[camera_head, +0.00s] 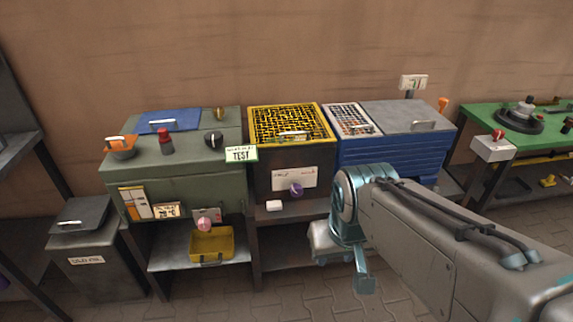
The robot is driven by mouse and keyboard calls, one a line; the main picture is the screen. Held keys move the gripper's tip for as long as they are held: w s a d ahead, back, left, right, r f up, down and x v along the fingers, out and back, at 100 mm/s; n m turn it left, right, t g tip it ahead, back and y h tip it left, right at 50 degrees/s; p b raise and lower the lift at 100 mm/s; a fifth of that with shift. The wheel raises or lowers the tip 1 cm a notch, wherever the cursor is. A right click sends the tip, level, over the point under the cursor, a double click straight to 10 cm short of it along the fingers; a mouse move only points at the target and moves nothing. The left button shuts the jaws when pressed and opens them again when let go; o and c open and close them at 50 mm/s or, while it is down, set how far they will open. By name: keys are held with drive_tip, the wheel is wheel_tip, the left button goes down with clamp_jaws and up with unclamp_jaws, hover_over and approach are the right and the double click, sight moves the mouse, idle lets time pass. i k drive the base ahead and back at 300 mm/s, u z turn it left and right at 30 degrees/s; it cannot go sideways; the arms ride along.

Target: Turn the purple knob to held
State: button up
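The purple knob (297,189) sits on a white labelled plate (281,178) on the dark front of a box with a yellow grille top (291,123). Its pointer and the label's words are too small to read. My arm comes in from the lower right, and its teal end part (364,280) hangs low, to the right of and below the knob, apart from it. Gripper fingers cannot be made out clearly, nor whether they hold anything.
Left stands a green cabinet (172,168) with several knobs, a TEST sign (240,154) and a yellow tray (212,244) below. A blue cabinet (388,158) stands right, partly behind my arm. A green table (540,131) is far right.

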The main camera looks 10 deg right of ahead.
sight(296, 190)
drive_tip(key=k, duration=0.65)
drive_tip(key=u, duration=0.85)
drive_tip(key=i, duration=1.35)
drive_tip(key=z, duration=0.4)
